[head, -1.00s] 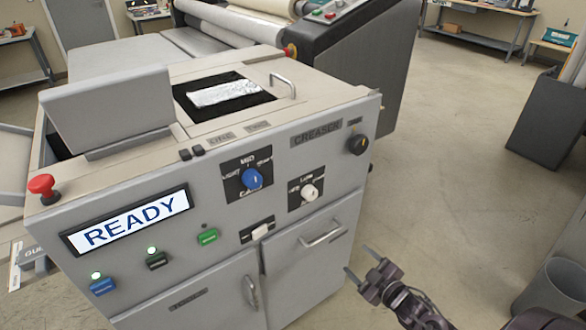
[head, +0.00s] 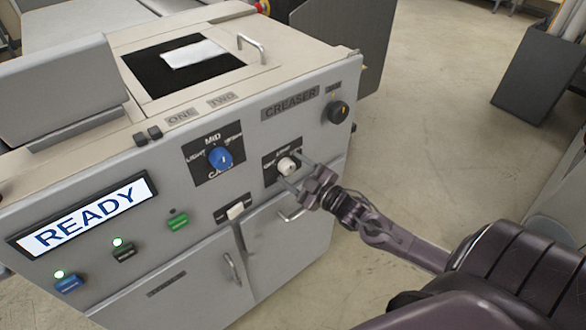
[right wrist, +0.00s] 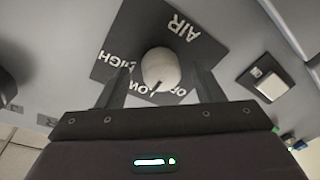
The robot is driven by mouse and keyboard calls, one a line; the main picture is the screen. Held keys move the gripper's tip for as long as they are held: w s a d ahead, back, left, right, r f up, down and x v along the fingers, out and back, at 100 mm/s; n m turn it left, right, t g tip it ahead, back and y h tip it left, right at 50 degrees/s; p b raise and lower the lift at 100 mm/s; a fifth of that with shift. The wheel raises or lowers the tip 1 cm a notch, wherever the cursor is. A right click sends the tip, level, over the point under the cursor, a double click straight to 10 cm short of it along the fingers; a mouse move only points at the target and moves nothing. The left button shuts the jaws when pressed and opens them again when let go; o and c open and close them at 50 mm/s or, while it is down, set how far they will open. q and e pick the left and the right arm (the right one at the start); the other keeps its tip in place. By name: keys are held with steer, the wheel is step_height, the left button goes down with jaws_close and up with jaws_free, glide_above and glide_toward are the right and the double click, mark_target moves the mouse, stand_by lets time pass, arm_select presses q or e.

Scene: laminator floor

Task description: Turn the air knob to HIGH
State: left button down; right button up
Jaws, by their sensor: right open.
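The air knob is a white round knob (head: 287,166) on a dark plate on the grey machine front. In the right wrist view the knob (right wrist: 160,68) sits between the two fingers of my right gripper (right wrist: 162,86), with a gap on each side. The plate (right wrist: 190,50) reads AIR, HIGH, LOW and OFF, rotated in this view. A dark mark on the knob's edge lies near the word LOW. In the head view my right gripper (head: 290,166) is open, its fingers reaching to either side of the knob. My left gripper is out of view.
A blue knob (head: 220,158) is left of the air knob. A white switch (head: 235,211) sits below, above cabinet doors with handles. A black knob (head: 338,111) is at the upper right. The display (head: 85,217) reads READY. Open floor lies right of the machine.

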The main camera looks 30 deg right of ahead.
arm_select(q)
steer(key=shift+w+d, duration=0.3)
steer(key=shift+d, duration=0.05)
arm_select(e)
steer(key=shift+w+a, duration=0.15)
steer(key=shift+w, duration=0.05)
steer(key=c, duration=1)
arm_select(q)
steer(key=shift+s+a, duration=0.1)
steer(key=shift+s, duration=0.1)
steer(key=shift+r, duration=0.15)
arm_select(e)
steer(key=shift+m, duration=0.3)
steer(key=shift+m+p, duration=0.45)
steer(key=shift+m, duration=0.35)
steer(key=m+p, duration=0.1)
steer(key=m, duration=0.2)
steer(key=shift+m+t, duration=0.4)
arm_select(q)
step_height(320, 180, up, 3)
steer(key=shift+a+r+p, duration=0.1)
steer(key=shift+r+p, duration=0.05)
steer(key=shift+p, duration=0.65)
arm_select(e)
steer(key=m, duration=0.3)
steer(key=m+h, duration=0.1)
steer(key=m, duration=0.2)
steer(key=shift+f+m+t, duration=0.2)
steer(key=shift+m+t, duration=0.1)
